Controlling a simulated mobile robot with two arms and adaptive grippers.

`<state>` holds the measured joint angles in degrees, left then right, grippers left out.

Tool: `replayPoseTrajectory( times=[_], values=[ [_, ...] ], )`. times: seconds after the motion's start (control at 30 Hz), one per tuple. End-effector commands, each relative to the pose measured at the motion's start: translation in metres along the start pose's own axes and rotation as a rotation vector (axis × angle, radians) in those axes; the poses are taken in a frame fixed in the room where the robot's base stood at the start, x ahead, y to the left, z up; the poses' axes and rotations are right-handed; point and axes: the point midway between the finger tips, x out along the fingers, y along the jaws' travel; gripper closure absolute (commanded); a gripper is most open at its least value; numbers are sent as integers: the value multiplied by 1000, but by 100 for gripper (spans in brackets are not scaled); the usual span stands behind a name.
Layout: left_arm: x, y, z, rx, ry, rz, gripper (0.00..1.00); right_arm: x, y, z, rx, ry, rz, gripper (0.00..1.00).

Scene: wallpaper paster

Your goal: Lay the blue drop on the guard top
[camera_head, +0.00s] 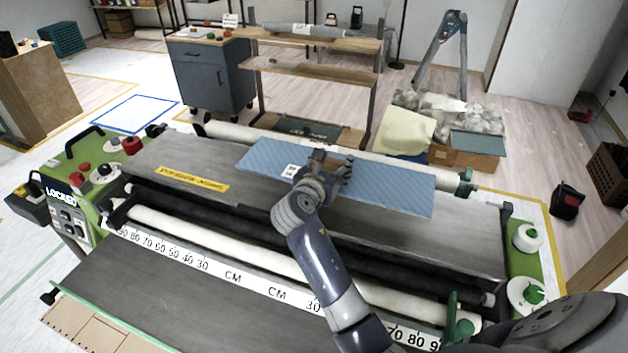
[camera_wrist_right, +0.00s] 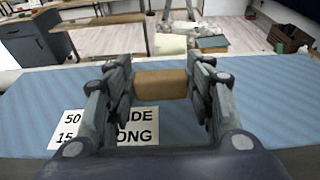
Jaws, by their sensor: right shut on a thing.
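The blue drop (camera_head: 395,188) is a long, flat, blue patterned sheet with a white label, over the right and back part of the machine's dark grey top, which I take as the guard top (camera_head: 265,200). I cannot tell whether it touches that surface. My right gripper (camera_head: 328,170) is at the middle of the drop. In the right wrist view, its fingers (camera_wrist_right: 160,88) are shut on a tan block (camera_wrist_right: 160,84) at the blue drop (camera_wrist_right: 255,105). The label there is partly hidden by a finger. My left gripper is not in view.
A yellow label strip (camera_head: 191,179) lies on the grey top's left part. A green control panel (camera_head: 75,190) stands at the left end. White rollers (camera_head: 200,228) and a ruler strip (camera_head: 240,278) run along the front. A wooden shelf rack (camera_head: 315,70) stands behind.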

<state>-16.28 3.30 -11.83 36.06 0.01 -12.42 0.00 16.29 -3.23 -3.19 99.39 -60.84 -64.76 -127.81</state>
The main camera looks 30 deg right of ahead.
Motion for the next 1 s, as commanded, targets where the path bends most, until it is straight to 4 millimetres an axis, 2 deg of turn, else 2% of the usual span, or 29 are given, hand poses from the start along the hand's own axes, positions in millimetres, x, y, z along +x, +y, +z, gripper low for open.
replayPoseTrajectory(
  times=[0.1, 0.23, 0.33, 0.47, 0.6, 0.77, 0.93, 0.97, 1.0],
  values=[
    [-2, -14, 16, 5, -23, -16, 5, 6, 0, -25, -6, 3, -1, 78],
    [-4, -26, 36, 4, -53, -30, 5, 10, 0, -40, -3, 1, 0, 78],
    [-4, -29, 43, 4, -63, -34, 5, 12, 0, -48, -4, 0, 0, 78],
    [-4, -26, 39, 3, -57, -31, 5, 16, 0, -67, -4, 1, 0, 78],
    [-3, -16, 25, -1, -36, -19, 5, 20, 0, -80, -2, 0, 1, 78],
    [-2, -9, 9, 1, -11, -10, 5, 20, 0, -81, -1, -1, 1, 78],
    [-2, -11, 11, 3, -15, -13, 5, 20, 0, -82, -2, -1, 1, 78],
    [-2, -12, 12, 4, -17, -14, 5, 20, 0, -82, -1, 0, 1, 44],
    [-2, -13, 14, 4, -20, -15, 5, 20, 0, -82, -1, 0, 1, 35]
  ],
)
